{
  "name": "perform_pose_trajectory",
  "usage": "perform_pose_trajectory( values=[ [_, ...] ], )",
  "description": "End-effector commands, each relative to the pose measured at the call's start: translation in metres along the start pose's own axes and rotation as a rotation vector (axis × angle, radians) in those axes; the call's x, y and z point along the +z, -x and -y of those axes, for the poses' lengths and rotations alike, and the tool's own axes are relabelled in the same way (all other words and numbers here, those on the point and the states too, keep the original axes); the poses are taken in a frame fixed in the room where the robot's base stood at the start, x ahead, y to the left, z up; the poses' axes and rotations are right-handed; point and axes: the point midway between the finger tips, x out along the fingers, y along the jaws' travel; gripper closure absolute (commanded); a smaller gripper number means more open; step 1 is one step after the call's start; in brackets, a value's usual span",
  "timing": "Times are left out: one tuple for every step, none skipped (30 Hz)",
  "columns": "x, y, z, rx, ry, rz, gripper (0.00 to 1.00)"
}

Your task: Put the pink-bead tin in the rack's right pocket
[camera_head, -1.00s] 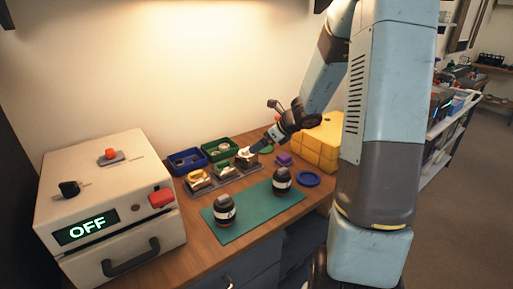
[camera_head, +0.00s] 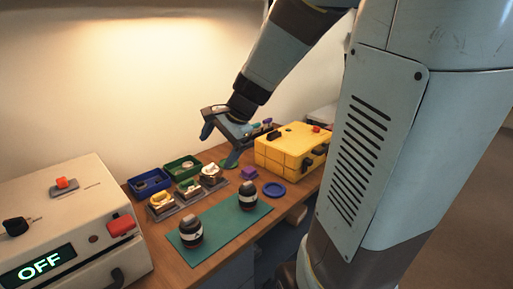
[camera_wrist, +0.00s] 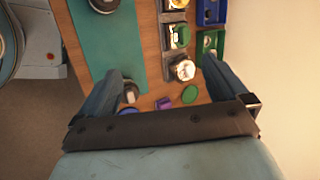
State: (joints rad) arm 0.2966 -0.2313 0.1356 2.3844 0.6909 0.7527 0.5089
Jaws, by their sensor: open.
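A dark grey rack (camera_head: 180,210) holds several small round items in a row. In the wrist view the rack (camera_wrist: 174,17) shows a green-topped item and a pale, shiny item (camera_wrist: 183,70) at its near end. In the head view that whitish item (camera_head: 211,172) is at the rack's right end. I cannot make out pink beads, so I cannot tell which item is the pink-bead tin.
A blue bin (camera_head: 150,180) and a green bin (camera_head: 183,164) stand behind the rack. A green mat (camera_head: 215,228) bears two dark cylinders. A purple block (camera_head: 249,173), a blue disc (camera_head: 273,190) and a yellow case (camera_head: 285,155) lie right. A white OFF machine (camera_head: 70,220) stands left.

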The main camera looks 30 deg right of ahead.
Motion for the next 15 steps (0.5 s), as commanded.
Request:
perform_pose_trajectory(
  values=[
    [0.011,0.012,-0.005,0.011,0.098,-0.019,0.00],
    [0.017,0.018,-0.009,0.021,0.158,-0.029,0.00],
    [0.023,0.026,-0.015,0.034,0.236,-0.045,0.00],
    [0.028,0.032,-0.020,0.045,0.294,-0.057,0.00],
    [0.032,0.038,-0.025,0.056,0.352,-0.068,0.00],
    [0.037,0.046,-0.031,0.070,0.429,-0.083,0.00],
    [0.041,0.051,-0.036,0.082,0.486,-0.096,0.00],
    [0.044,0.057,-0.041,0.093,0.543,-0.108,0.00],
    [0.048,0.065,-0.048,0.110,0.616,-0.125,0.00],
    [0.051,0.071,-0.053,0.122,0.672,-0.138,0.00],
    [0.054,0.077,-0.058,0.134,0.727,-0.151,0.00],
    [0.057,0.085,-0.065,0.150,0.797,-0.169,0.00],
    [0.058,0.090,-0.070,0.163,0.847,-0.181,0.00],
    [0.060,0.095,-0.075,0.176,0.894,-0.193,0.00],
    [0.061,0.101,-0.082,0.191,0.953,-0.209,0.00]
  ],
)
